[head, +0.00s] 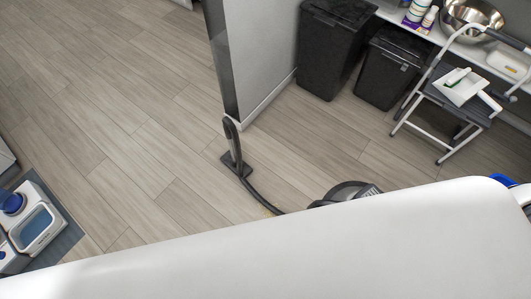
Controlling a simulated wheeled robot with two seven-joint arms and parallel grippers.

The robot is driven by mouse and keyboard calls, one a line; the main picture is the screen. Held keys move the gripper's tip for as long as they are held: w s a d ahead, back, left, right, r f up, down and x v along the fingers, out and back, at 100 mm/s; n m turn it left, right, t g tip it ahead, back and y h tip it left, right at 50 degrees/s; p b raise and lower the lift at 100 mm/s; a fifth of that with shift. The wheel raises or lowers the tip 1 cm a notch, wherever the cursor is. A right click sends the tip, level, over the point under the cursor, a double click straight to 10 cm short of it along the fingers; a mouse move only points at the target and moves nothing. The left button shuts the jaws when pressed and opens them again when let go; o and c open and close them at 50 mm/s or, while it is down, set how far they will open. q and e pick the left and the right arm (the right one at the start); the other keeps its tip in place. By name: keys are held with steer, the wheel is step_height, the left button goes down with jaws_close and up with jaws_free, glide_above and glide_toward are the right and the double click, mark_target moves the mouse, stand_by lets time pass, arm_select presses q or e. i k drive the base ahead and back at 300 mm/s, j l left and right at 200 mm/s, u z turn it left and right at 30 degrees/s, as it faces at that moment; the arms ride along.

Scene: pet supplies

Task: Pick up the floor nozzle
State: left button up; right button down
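The floor nozzle (238,165) is a flat dark piece on the wood-look floor, near the end of the grey wall. A dark upright tube with a looped top (231,133) rises from it. A black hose (261,201) runs from it toward the round dark vacuum body (350,189), whose lower part is hidden. Neither of my grippers is in view, and nothing is seen touching the nozzle.
Two black bins (330,50) (388,72) stand along the back wall. A folding step stool (455,95) with a white dustpan (462,86) stands at right. A mat (68,237) with a pet feeder (37,226) lies at lower left. The floor left of the nozzle is clear.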

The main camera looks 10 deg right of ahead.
mark_target(229, 158)
steer(key=z, duration=0.3)
steer(key=i+j+z, duration=0.25)
steer(key=j+z, duration=0.25)
steer(key=j, duration=0.15)
steer(key=i+j+z, duration=0.25)
steer(key=j, duration=0.15)
steer(key=k, duration=0.1)
